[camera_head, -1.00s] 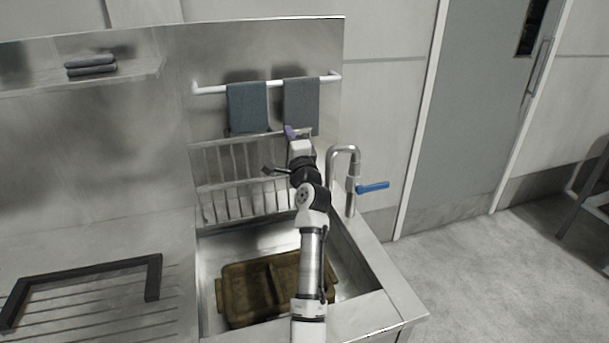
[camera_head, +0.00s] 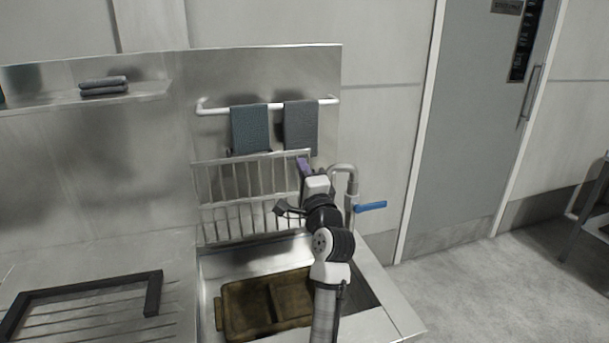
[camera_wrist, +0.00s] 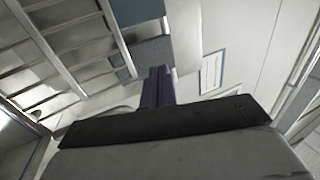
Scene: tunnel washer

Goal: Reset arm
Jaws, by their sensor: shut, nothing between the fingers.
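My gripper (camera_head: 303,163) is raised in front of the wire rack, just below the hanging grey towel and to the left of the tap. Its purple fingers are shut and empty. In the wrist view the fingers (camera_wrist: 158,88) lie together, pointing toward the towels and the wall. My arm reaches up over the right part of the sink.
A brown tray (camera_head: 262,306) lies in the sink. A metal rack (camera_head: 240,200) stands behind it. A tap with a blue lever (camera_head: 370,207) is close to my arm's right. Teal (camera_head: 250,128) and grey (camera_head: 300,125) towels hang above. A black frame (camera_head: 85,285) lies on the drainboard.

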